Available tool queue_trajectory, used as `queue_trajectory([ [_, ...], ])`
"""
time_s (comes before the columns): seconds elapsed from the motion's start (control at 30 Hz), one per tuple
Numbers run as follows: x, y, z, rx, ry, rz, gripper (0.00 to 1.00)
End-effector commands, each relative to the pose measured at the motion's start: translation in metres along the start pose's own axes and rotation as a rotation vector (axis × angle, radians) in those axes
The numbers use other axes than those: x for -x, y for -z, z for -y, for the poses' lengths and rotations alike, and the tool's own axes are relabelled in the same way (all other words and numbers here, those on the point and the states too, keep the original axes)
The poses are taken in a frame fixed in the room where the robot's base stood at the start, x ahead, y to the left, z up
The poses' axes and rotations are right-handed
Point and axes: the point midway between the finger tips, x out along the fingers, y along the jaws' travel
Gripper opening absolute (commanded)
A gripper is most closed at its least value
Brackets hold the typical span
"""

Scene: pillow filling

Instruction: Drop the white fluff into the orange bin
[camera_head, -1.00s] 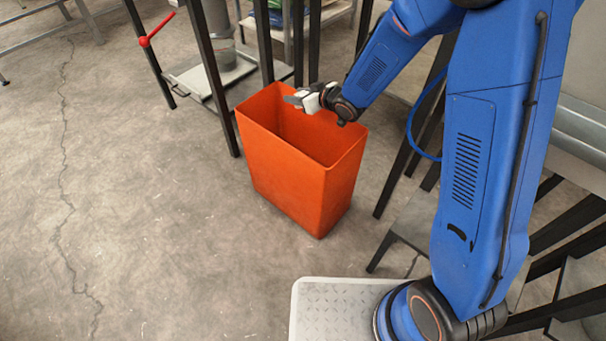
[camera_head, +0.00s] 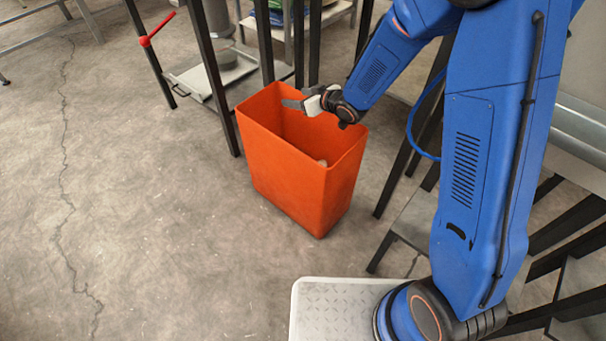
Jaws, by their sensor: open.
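The orange bin (camera_head: 290,185) stands upright on the concrete floor in the middle of the head view, its open top facing up. My gripper (camera_head: 290,103) is above the far part of the bin's opening, with its fingers pointing left. It is open and nothing shows between its fingers. A small pale patch, likely the white fluff (camera_head: 322,162), shows inside the bin near its right inner wall. Most of it is hidden by the bin's front wall.
Black table legs (camera_head: 210,75) and a low metal tray (camera_head: 215,78) stand behind the bin. A red-handled lever (camera_head: 146,41) is at the upper left. More dark legs stand to the right. The concrete floor (camera_head: 130,210) to the left is clear.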

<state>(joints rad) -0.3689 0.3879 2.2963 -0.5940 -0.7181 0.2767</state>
Motion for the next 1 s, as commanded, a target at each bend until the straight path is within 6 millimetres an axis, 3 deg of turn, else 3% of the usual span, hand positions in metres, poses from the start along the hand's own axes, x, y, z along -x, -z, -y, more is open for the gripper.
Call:
queue_trajectory([
  [0.8, 0.133, 0.000, -0.001, -0.001, -0.003, -0.002, 0.60],
  [1.0, 0.157, 0.000, -0.001, -0.001, -0.002, -0.001, 0.60],
])
